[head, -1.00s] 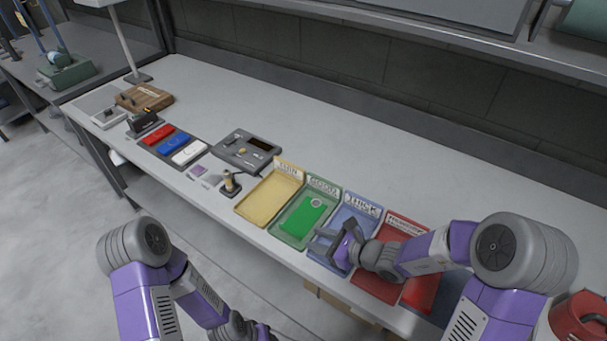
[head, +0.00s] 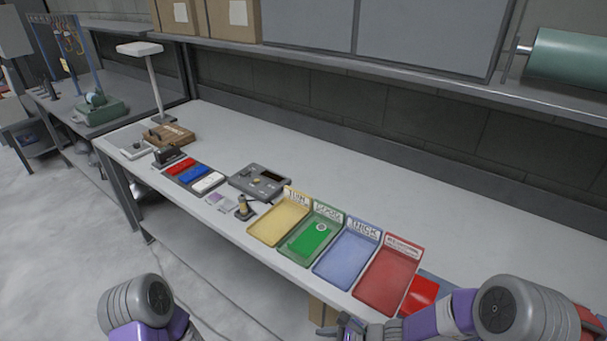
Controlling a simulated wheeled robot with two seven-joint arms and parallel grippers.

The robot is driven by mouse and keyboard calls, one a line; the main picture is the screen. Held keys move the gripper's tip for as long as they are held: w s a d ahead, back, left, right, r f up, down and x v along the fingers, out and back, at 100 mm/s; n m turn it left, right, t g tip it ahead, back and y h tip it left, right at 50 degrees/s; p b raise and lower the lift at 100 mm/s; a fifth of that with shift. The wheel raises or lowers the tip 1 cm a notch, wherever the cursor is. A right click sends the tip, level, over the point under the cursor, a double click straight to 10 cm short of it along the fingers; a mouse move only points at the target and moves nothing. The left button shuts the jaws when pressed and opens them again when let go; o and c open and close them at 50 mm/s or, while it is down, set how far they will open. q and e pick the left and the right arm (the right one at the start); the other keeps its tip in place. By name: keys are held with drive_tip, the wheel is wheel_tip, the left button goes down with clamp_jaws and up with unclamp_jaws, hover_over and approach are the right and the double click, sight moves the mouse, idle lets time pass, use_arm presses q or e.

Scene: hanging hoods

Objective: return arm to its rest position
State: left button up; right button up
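My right arm comes in at the lower right, and its gripper (head: 350,328) is at the bottom edge, in front of the bench edge and below the red tray. It is partly cut off, and its finger state is unclear. My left arm shows only as a grey joint and purple link at the bottom left; its gripper is out of the picture. A green block (head: 310,238) lies in the green tray (head: 293,252). The yellow tray (head: 277,223), blue tray (head: 345,262) and red tray (head: 388,285) look empty.
The bench (head: 330,170) holds red, blue and white blocks (head: 192,174) in a dark rack, a grey device (head: 259,182) and a wooden box (head: 169,135). A red object (head: 420,295) lies right of the trays. The bench's back strip is clear.

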drive_tip(key=s+d+f+n+g+h, duration=0.1)
drive_tip(key=s+d+f+n+h, duration=0.1)
drive_tip(key=s+f+n, duration=0.4)
drive_tip(key=s+d+f+n+g+h, duration=0.2)
drive_tip(key=s+f+n, duration=0.5)
drive_tip(key=f+n, duration=0.4)
drive_tip(key=shift+d+h, duration=0.25)
drive_tip(key=shift+h, duration=0.55)
